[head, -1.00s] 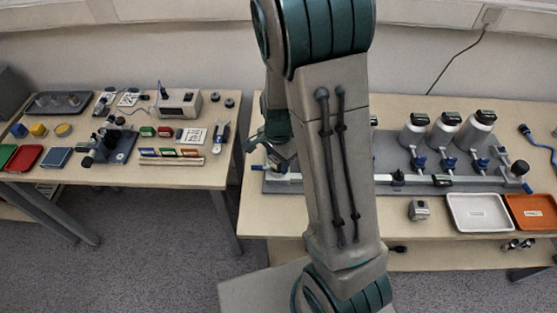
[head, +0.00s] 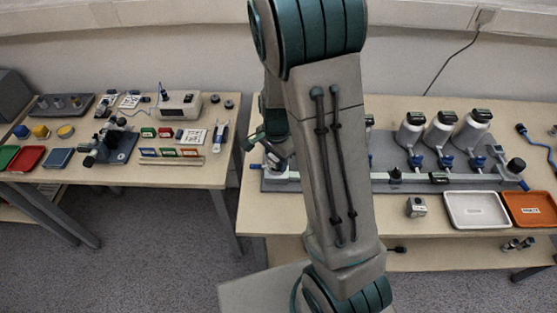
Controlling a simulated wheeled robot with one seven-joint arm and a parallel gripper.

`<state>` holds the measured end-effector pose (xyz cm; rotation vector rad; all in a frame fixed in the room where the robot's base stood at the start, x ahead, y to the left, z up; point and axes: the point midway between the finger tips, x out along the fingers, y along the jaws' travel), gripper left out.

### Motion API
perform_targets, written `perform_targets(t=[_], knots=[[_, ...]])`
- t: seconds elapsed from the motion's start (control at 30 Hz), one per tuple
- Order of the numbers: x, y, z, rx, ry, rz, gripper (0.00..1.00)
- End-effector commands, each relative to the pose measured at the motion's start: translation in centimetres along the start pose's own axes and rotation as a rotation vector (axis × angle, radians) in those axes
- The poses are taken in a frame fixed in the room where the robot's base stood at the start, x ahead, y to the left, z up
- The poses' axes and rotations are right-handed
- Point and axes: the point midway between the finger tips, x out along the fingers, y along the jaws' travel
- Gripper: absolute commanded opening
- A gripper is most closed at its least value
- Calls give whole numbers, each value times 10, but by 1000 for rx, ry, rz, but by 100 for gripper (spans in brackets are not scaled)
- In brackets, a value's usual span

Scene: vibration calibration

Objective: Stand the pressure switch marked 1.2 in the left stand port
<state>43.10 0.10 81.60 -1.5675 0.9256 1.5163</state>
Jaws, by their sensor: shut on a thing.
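My gripper (head: 276,158) shows only in part at the left of my arm, above the left end of the stand on the right table. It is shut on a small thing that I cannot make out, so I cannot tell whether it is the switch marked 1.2. The stand is a long grey plate (head: 380,150) with a pale horizontal rail (head: 355,180) carrying black fittings. The rail's left end shows below my gripper; a port there is not clearly visible. My arm hides part of the rail. No 1.2 marking is readable.
White bottles with dark caps (head: 440,132) stand behind blue valves on the right table. In front are a small grey block (head: 416,207), a white tray (head: 476,211) and an orange tray (head: 533,210). The left table (head: 110,176) is crowded. A floor gap separates the tables.

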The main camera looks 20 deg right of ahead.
Motion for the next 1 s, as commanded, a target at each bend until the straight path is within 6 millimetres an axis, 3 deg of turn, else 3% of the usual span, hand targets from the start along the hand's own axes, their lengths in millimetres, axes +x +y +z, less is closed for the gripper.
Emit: perform_targets(t=[0.03, 0.17, 0.2, 0.27, 0.3, 0.8, 1.0], knots=[[16, 9, 6, 1, -15, 32, 10], [18, 7, 5, 1, -17, 36, 10], [18, 7, 5, 1, -18, 36, 43], [19, 6, 4, 1, -19, 38, 60], [20, 6, 4, 0, -19, 39, 63], [20, 6, 1, 0, -18, 41, 63], [-3, 6, 2, -3, -12, 33, 63]])
